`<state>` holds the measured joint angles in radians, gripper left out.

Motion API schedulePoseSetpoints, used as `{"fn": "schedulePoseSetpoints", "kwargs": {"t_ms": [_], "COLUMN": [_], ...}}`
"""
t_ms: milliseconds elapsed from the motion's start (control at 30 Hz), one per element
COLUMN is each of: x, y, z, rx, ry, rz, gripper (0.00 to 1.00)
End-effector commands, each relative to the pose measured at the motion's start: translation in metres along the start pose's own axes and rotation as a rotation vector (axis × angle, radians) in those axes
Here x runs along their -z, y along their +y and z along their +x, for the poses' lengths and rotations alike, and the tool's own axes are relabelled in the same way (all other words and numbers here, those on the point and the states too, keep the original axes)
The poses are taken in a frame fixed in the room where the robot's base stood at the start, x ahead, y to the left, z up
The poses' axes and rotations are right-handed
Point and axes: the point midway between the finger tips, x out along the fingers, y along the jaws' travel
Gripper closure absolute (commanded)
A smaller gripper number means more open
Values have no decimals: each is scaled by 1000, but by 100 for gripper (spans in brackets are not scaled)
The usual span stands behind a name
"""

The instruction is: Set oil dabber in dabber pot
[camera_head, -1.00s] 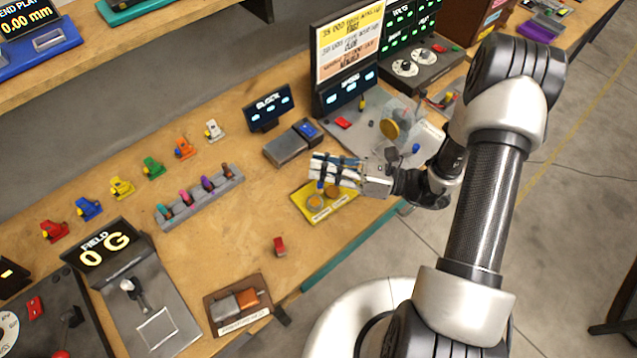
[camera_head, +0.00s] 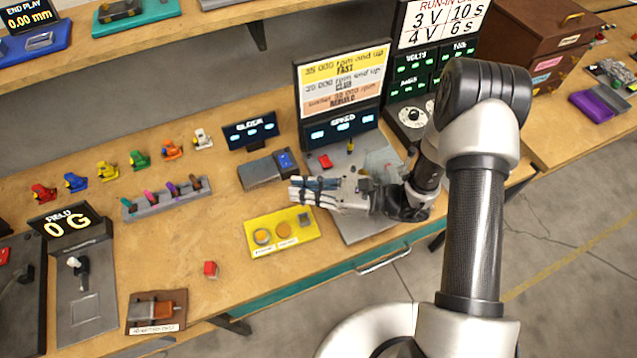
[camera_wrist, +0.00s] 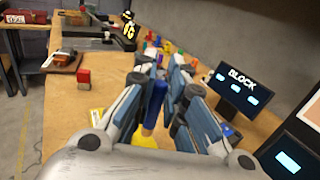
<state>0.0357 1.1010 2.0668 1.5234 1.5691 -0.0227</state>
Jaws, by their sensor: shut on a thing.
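My gripper (camera_head: 296,190) is behind and to the right of the yellow tray (camera_head: 252,250). In the wrist view my gripper (camera_wrist: 160,70) is shut on a slim blue-handled thing, which looks like the oil dabber (camera_wrist: 154,104). It runs lengthwise between the finger pads, with its lower end near a yellow patch. The dabber cannot be made out in the head view. The tray bears two round amber-topped pieces (camera_head: 262,236) and a grey square piece (camera_head: 305,218). I cannot tell which of them is the dabber pot. The tray's labels are too small to read.
The BLOCK display (camera_head: 250,131) and a grey block (camera_head: 258,172) stand left of and behind my gripper. The SPEED display (camera_head: 342,124) stands behind it. A small red piece (camera_head: 210,269) lies on bare bench at front left. A handle rack (camera_head: 165,198) stands further left.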

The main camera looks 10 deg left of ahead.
Motion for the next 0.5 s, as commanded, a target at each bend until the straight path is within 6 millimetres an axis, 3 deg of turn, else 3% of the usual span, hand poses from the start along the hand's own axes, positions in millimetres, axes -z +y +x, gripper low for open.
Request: {"fn": "schedulePoseSetpoints", "kwargs": {"t_ms": [500], "x": [30], "y": [0], "z": [1], "rx": [-3], "ry": [0], "rz": [-4], "gripper": [100]}}
